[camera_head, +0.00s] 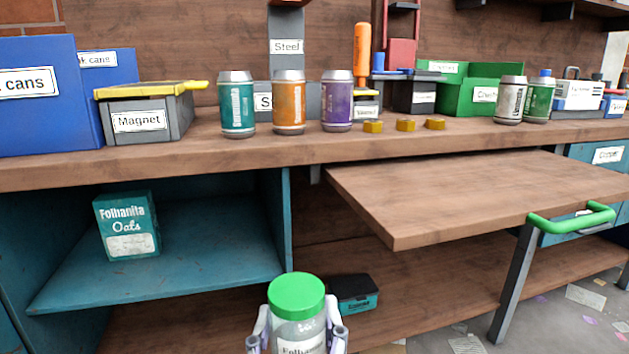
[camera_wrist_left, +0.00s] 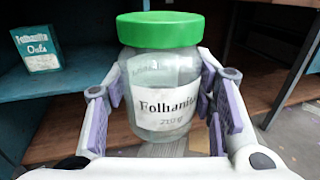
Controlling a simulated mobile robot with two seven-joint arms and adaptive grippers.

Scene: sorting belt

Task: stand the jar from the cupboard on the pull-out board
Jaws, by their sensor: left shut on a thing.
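The jar (camera_head: 297,318) is clear with a green lid and a white label reading Folhanita. My left gripper (camera_head: 297,338) is shut on it and holds it upright, in front of the bench and low in the head view. In the left wrist view the jar (camera_wrist_left: 160,85) stands between the pads of my left gripper (camera_wrist_left: 165,110). The pull-out board (camera_head: 470,190) is a bare wooden slab sticking out to the right of the jar and farther up the picture. The open cupboard (camera_head: 200,245) is teal, at the left under the worktop. My right gripper is not in view.
A green handle (camera_head: 570,220) is at the board's right front. A dark box (camera_head: 354,293) lies on the lower shelf. Cans (camera_head: 289,103) and bins line the worktop.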

